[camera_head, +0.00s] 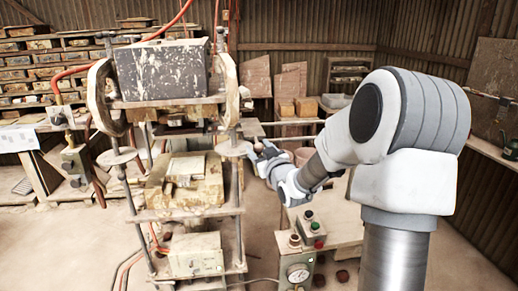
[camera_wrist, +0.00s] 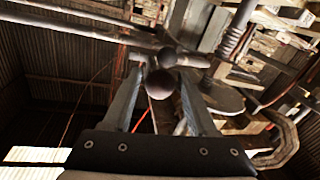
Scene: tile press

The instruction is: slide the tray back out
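My gripper (camera_head: 262,152) is at the right side of the press (camera_head: 160,72), close to its right front post. In the wrist view its two fingers (camera_wrist: 157,88) stand apart, with a dark round knob (camera_wrist: 160,84) between or just beyond their tips. I cannot tell whether they touch it. A second dark ball (camera_wrist: 167,57) sits just behind the knob. A worn yellowish block (camera_head: 200,193) with a paler piece on top lies on the press's middle level. It may be or cover the tray; the tray is not clearly distinguishable.
A control box (camera_head: 297,268) with buttons and a gauge stands below my arm, by a pale bench. Red hoses hang around the press. Shelves of moulds (camera_head: 40,65) line the back left. Open floor lies at front left and right.

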